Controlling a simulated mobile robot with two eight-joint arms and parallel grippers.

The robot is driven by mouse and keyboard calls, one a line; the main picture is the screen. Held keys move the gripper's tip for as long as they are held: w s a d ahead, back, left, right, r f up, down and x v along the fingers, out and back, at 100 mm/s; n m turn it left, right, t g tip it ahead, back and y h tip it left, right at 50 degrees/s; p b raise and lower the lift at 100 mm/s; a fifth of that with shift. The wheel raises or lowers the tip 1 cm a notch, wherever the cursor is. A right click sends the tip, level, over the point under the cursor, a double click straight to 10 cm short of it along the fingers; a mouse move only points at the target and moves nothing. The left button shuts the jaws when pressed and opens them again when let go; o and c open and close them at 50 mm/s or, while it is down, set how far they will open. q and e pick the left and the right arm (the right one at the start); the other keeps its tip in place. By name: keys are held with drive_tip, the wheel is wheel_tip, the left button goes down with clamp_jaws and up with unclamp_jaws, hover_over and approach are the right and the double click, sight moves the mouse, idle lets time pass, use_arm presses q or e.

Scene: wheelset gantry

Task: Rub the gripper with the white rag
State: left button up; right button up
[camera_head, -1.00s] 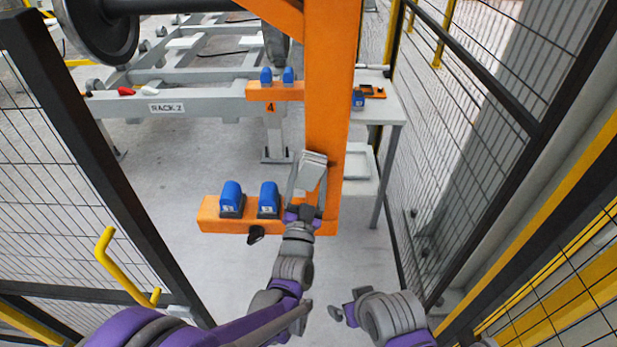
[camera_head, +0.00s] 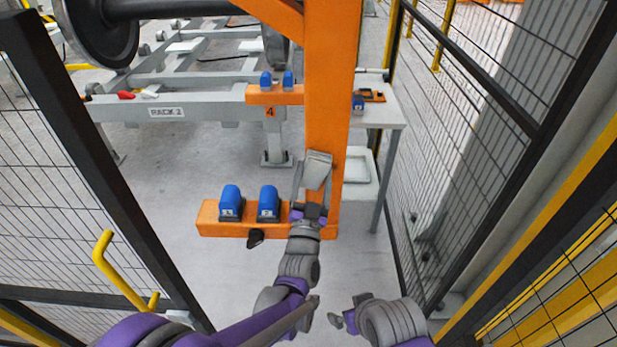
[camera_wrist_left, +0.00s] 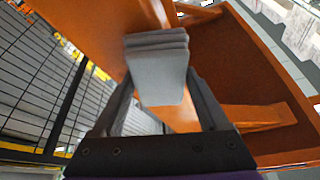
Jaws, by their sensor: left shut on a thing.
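The white rag (camera_head: 318,172) looks like a folded light-grey pad. My left gripper (camera_head: 313,185) is shut on it, and it also shows between the fingers in the left wrist view (camera_wrist_left: 157,70). The orange gantry gripper (camera_head: 330,100) is a tall upright arm with a foot at its lower end. The rag lies in front of the lower part of this upright in the head view. I cannot tell whether they touch. My right gripper (camera_head: 347,312) is low in the head view, away from the orange part, and its jaws are unclear.
Two blue blocks (camera_head: 231,202) (camera_head: 268,203) sit on the orange foot (camera_head: 210,218), left of my left gripper. A grey table (camera_head: 385,115) stands behind at right. Mesh fences (camera_head: 480,130) close in both sides. A grey rack (camera_head: 200,105) and a wheel (camera_head: 105,35) are behind.

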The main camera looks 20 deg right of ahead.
sight(344, 164)
use_arm(q)
drive_tip(key=shift+s+d+b, duration=0.25)
drive_tip(key=shift+s+d, duration=0.05)
drive_tip(key=shift+d, duration=0.35)
drive_tip(key=shift+s+d+b, duration=0.2)
drive_tip(key=shift+s+d, duration=0.05)
drive_tip(key=shift+d, duration=0.4)
drive_tip(key=shift+s+d+f+b, duration=0.15)
drive_tip(key=shift+d+b, duration=0.25)
drive_tip(key=shift+d, duration=0.55)
drive_tip(key=shift+s+d+b, duration=0.25)
drive_tip(key=shift+d+b, duration=0.05)
drive_tip(key=shift+d, duration=0.75)
drive_tip(key=shift+w+a, duration=0.2)
drive_tip(key=shift+a, duration=0.55)
drive_tip(key=shift+w+a, duration=0.25)
drive_tip(key=shift+a, duration=0.5)
drive_tip(key=shift+w+a, duration=0.2)
drive_tip(key=shift+a, duration=0.55)
drive_tip(key=shift+w+a, duration=0.25)
drive_tip(key=shift+a, duration=0.6)
drive_tip(key=shift+w+a, duration=0.25)
drive_tip(key=shift+a, duration=0.6)
use_arm(e)
drive_tip(key=f, duration=0.1)
drive_tip(key=s+f, duration=0.1)
drive_tip(key=f, duration=0.1)
drive_tip(key=shift+s+f, duration=0.1)
drive_tip(key=shift+f, duration=0.1)
